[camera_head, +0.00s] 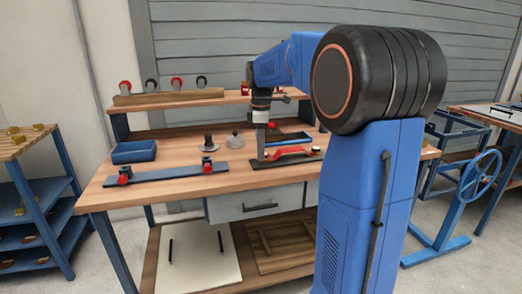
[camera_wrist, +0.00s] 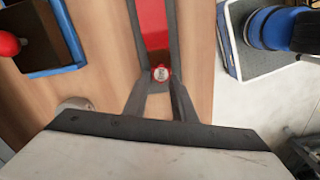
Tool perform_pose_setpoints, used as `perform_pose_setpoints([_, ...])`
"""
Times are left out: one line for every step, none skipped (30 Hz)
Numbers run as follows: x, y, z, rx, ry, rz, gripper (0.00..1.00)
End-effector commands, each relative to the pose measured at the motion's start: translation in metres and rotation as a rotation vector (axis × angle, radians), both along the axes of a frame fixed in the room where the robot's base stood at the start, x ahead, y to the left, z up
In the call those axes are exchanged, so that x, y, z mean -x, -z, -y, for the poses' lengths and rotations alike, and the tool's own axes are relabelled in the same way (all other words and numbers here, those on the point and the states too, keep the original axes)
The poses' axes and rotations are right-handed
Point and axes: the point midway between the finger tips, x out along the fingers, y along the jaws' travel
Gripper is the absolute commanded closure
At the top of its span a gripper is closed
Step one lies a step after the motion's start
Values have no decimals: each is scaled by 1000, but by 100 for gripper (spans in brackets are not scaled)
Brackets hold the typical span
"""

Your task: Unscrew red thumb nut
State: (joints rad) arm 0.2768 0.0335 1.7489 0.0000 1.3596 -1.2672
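A red thumb nut with a silver centre (camera_wrist: 161,73) shows in the wrist view at the near end of a red bar (camera_wrist: 152,25). Dark edges run along both sides of the bar. My gripper (camera_wrist: 160,82) has its two dark fingertips on either side of this nut. I cannot tell if they touch it. In the head view my gripper (camera_head: 261,157) points straight down at the left end of the red part (camera_head: 291,151), which lies on a dark plate (camera_head: 262,164). The nut itself is hidden there.
A blue strip (camera_head: 160,174) with two red knobs lies at the front left of the wooden bench (camera_head: 105,198). A blue tray (camera_head: 134,151) and two small grey parts (camera_head: 208,143) stand behind it. An open blue box (camera_head: 290,139) is behind my gripper.

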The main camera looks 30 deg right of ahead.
Motion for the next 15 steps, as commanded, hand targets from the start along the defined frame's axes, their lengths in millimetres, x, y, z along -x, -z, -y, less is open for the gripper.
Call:
perform_pose_setpoints([0,0,0,0,0,0,96])
perform_pose_setpoints([0,0,0,0,0,0,96])
perform_pose_setpoints([0,0,0,1,0,1,96])
perform_pose_setpoints([0,0,0,1,-1,1,96])
perform_pose_setpoints([0,0,0,1,-5,1,96])
perform_pose_setpoints([0,0,0,1,-17,1,96])
perform_pose_setpoints([0,0,0,1,-33,1,96])
perform_pose_setpoints([1,0,0,1,-53,1,96])
perform_pose_setpoints([1,0,1,1,-88,1,96])
perform_pose_setpoints([1,0,1,1,-118,1,96])
perform_pose_setpoints([2,0,1,0,-149,1,96])
perform_pose_setpoints([2,0,1,1,-190,0,96])
perform_pose_setpoints([2,0,1,1,-220,0,96])
perform_pose_setpoints([3,0,2,2,-251,1,96])
perform_pose_setpoints([3,-1,2,2,-292,1,96])
